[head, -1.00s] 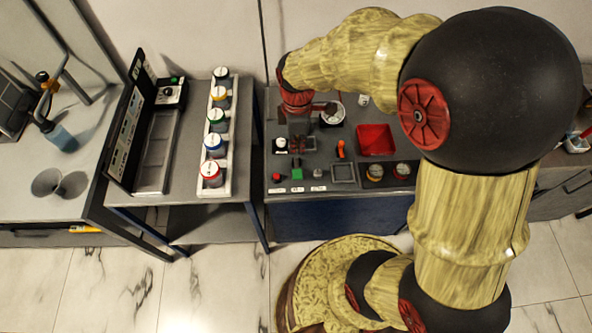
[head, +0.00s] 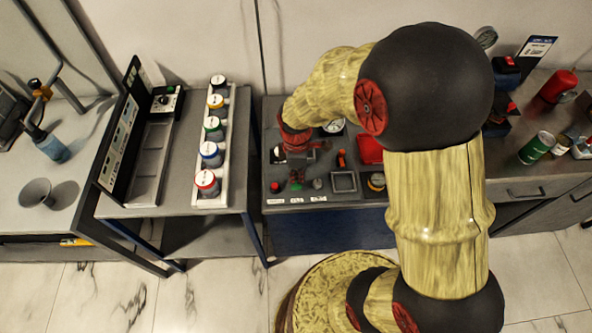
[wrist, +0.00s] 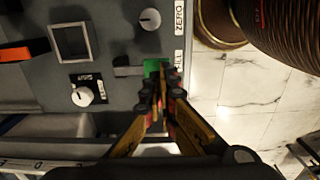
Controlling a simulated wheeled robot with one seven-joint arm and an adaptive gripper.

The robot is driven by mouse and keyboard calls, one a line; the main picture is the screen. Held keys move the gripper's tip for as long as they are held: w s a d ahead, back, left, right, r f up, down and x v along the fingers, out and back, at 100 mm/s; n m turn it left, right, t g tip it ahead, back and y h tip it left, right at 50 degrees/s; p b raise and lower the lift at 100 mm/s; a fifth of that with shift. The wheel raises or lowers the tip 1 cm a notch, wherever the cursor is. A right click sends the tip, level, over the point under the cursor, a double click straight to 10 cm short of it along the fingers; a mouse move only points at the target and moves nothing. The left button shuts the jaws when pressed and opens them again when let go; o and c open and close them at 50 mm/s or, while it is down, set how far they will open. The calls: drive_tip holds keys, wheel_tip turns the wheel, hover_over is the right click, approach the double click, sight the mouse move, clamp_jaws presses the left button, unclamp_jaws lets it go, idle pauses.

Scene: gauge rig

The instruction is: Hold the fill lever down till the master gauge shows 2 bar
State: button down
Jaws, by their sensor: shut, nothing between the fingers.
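The fill lever with its green end (wrist: 152,66) shows in the wrist view beside a partly hidden label. In the head view its green (head: 296,186) shows just below my gripper (head: 297,173). In the wrist view my gripper (wrist: 161,75) is shut and empty, its fingertips over the green end. I cannot tell whether they press on it. The gauge with a white dial (head: 334,126) stands behind my wrist in the head view, partly covered. Its reading is too small to make out.
A zero knob (wrist: 150,18), a second knob (wrist: 82,95) and a square frame (wrist: 73,42) sit near the lever. A red button (head: 275,187), an orange lever (head: 342,159) and a red tray (head: 369,150) share the bench.

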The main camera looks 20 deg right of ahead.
sight(296, 187)
drive_tip(key=shift+f, duration=1)
drive_tip(key=shift+s+a+f+p, duration=0.1)
drive_tip(key=shift+s+f+p, duration=0.2)
drive_tip(key=shift+f+p, duration=0.1)
drive_tip(key=shift+f, duration=0.6)
idle(3.9)
drive_tip(key=shift+r+p, duration=0.85)
